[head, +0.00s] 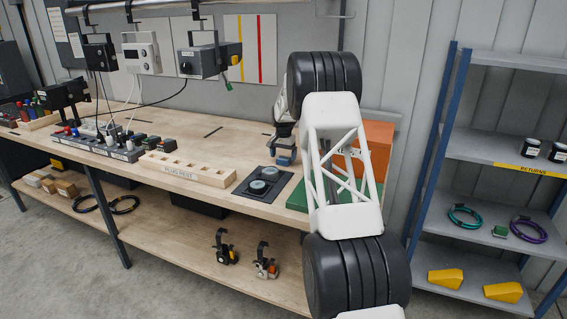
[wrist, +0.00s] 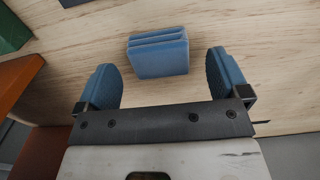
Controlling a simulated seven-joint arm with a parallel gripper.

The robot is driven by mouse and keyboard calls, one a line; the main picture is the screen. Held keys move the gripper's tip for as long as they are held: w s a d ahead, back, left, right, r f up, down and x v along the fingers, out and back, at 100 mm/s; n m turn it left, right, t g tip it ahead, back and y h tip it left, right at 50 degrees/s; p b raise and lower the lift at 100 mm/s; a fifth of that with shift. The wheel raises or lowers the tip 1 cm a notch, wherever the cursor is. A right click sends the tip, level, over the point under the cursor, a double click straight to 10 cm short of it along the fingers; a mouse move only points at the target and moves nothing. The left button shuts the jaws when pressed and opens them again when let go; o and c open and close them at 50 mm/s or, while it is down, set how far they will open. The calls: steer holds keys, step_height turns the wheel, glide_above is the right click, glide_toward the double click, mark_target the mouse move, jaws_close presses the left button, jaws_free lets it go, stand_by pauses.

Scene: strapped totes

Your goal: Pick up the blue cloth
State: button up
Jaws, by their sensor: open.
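The blue cloth (wrist: 158,56) lies folded in several layers on the wooden bench top in the wrist view. My gripper (wrist: 162,74) is open, with one blue finger to the left of the cloth and one to the right. There is bare wood between each finger and the cloth, and neither finger touches it. The cloth appears slightly beyond the fingers. In the head view my gripper (head: 284,152) is low over the bench at its right part. I cannot make out the cloth apart from the fingers there.
An orange box (head: 378,150) stands on the bench (head: 190,130) at the right, partly behind my arm. A green item (head: 298,196) and a black plate with two round pieces (head: 262,186) lie nearer the front edge. A wooden block with holes (head: 188,168) is further left.

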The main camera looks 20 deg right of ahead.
steer(key=shift+f, duration=1.25)
steer(key=c, duration=1.1)
steer(key=shift+o, duration=0.2)
steer(key=shift+r, duration=0.2)
steer(key=shift+r, duration=1.7)
steer(key=s+a, duration=0.1)
steer(key=s, duration=0.4)
steer(key=s+a, duration=0.1)
steer(key=s, duration=0.4)
steer(key=s+a+r, duration=0.1)
steer(key=s+a, duration=0.1)
steer(key=s, duration=0.3)
steer(key=shift+s+r, duration=0.1)
steer(key=shift+s, duration=0.15)
